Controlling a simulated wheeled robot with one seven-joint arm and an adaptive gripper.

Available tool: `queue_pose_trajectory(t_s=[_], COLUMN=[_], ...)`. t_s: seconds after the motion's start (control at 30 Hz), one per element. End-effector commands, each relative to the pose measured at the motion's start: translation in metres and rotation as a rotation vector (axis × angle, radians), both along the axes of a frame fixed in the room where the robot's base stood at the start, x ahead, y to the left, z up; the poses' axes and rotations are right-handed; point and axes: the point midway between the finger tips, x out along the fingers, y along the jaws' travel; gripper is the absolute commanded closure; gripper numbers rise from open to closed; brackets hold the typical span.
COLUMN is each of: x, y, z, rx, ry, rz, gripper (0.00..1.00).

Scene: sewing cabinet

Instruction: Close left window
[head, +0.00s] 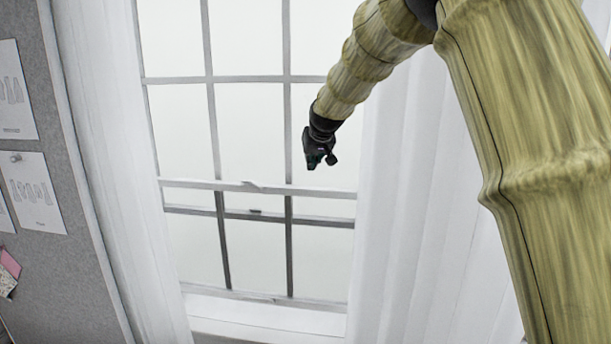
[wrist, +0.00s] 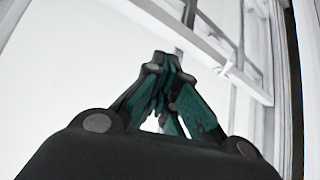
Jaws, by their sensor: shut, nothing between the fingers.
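A white-framed sash window (head: 258,188) with several panes fills the middle of the head view. Its upper crossrail carries a small raised catch (head: 250,184), and a second crossrail (head: 255,214) shows just below it. The bottom rail (head: 265,297) lies close above the sill; I cannot tell whether a gap is there. My gripper (head: 318,163) is shut and empty, in front of the panes, a little above the upper crossrail and right of the catch. In the wrist view the closed fingertips (wrist: 165,62) appear left of a white rail (wrist: 205,50) with a catch (wrist: 226,69); contact is unclear.
White curtains hang on the left (head: 118,170) and right (head: 415,200) of the window. A grey pinboard (head: 50,270) with pinned papers (head: 33,192) stands at the far left. The white sill (head: 255,318) is bare where visible.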

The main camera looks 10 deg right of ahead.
Motion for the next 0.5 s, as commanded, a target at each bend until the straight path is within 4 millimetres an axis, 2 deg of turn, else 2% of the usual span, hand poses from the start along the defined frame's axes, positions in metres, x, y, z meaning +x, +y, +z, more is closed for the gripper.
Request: queue_pose_trajectory(t_s=[0.03, 0.17, 0.5], x=[0.001, 0.003, 0.027], y=[0.0, 0.001, 0.001], z=[0.014, 0.029, 0.006], rx=[0.0, 0.0, 0.001], ry=[-0.009, -0.018, -0.016], rz=[0.001, 0.003, 0.003], gripper=[1.0, 1.0, 1.0])
